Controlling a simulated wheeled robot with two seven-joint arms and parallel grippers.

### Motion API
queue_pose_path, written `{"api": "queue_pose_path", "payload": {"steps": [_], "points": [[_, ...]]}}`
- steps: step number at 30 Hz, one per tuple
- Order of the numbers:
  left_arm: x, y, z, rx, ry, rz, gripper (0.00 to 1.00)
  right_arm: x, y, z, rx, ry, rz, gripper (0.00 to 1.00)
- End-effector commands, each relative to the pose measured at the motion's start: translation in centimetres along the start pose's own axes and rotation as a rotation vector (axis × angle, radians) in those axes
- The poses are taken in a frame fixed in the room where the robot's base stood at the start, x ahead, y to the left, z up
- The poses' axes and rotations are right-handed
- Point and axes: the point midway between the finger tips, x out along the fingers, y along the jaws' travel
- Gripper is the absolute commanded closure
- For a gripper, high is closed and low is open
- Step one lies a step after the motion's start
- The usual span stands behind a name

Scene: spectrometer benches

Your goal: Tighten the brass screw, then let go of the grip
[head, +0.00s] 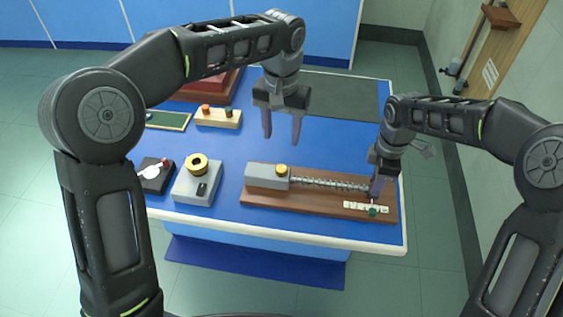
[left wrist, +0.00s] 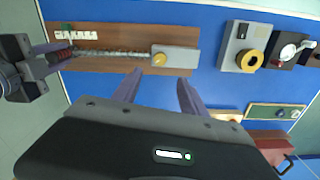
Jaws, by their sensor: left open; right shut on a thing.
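The brass screw (head: 281,170) is a round yellow head on top of a grey block (head: 262,177) on a brown wooden board (head: 300,205). It also shows in the left wrist view (left wrist: 159,59). My left gripper (head: 282,138) is open and empty, fingers down, above and behind the screw and apart from it. A spring on a rod (head: 325,183) runs right from the block. My right gripper (head: 377,188) is shut on the grip at the spring's right end. Its fingers mostly hide the grip.
A white scale strip (head: 357,207) with a green knob (head: 373,211) lies at the board's front right. A grey box with a yellow dial (head: 197,163) and a black meter (head: 155,177) stand to the left. A dark mat (head: 340,97) lies behind. Blue tabletop between is bare.

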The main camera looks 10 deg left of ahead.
Motion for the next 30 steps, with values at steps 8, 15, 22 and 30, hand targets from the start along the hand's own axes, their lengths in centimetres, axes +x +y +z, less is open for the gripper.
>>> {"api": "queue_pose_path", "payload": {"steps": [8,15,22,30], "points": [[0.0,0.0,0.0,-0.272,0.0,0.0,0.5,-0.1,0.1,0.1,0.002,-0.001,0.003,1.0],[0.0,0.0,0.0,-0.282,0.0,0.0,0.5,-0.1,0.1,0.1,0.002,-0.001,0.003,1.0],[0.6,-0.1,0.0,-0.28,-0.002,-0.001,0.5,-0.1,0.1,0.1,0.002,-0.001,0.003,1.0],[4.5,-0.1,0.1,-0.28,-0.004,-0.002,0.5,-0.1,0.1,0.1,0.002,-0.001,0.003,1.0]]}}
